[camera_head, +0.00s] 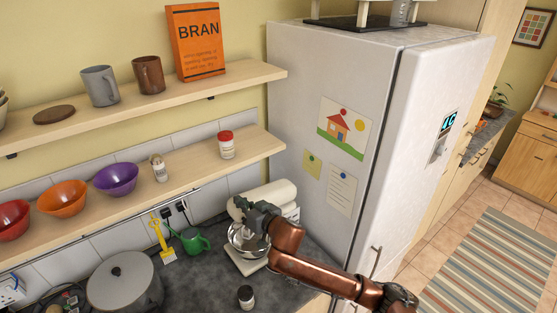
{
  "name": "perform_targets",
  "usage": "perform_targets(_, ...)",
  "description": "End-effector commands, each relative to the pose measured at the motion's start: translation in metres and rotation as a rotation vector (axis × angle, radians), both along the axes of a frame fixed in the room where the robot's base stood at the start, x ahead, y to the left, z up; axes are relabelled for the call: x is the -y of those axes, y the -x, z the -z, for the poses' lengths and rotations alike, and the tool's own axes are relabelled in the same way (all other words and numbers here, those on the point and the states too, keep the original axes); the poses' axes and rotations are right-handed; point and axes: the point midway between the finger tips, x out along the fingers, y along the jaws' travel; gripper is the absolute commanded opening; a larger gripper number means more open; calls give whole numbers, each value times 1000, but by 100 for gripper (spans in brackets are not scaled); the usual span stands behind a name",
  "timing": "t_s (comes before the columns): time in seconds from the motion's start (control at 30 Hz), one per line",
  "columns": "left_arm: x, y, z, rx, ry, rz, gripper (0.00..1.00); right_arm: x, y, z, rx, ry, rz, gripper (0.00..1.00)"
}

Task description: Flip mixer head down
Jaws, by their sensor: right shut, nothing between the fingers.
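The cream stand mixer (268,196) stands on the dark counter against the fridge side. Its head looks roughly level or slightly tilted, but my arm hides part of it, so I cannot tell its exact angle. The silver mixing bowl (245,241) sits under the head on the mixer base (246,262). My right gripper (243,204) is at the front end of the mixer head, with its fingers shut and empty. I cannot tell whether it touches the head. My left gripper is out of view.
The fridge (330,90) stands right of the mixer. The lower shelf (200,171) with bowls hangs above. Some counter between the pot and mixer is clear.

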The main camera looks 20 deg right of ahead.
Motion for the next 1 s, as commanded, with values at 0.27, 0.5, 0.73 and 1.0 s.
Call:
perform_targets(0.27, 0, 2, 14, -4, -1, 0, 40, -18, 5, 40, 33, 145, 1, 0)
perform_targets(0.5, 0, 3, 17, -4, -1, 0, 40, -23, 6, 54, 46, 202, 1, 0)
perform_targets(0.73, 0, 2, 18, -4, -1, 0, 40, -23, 7, 62, 39, 215, 0, 0)
perform_targets(1.0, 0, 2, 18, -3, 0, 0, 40, -23, 7, 66, 31, 214, 1, 0)
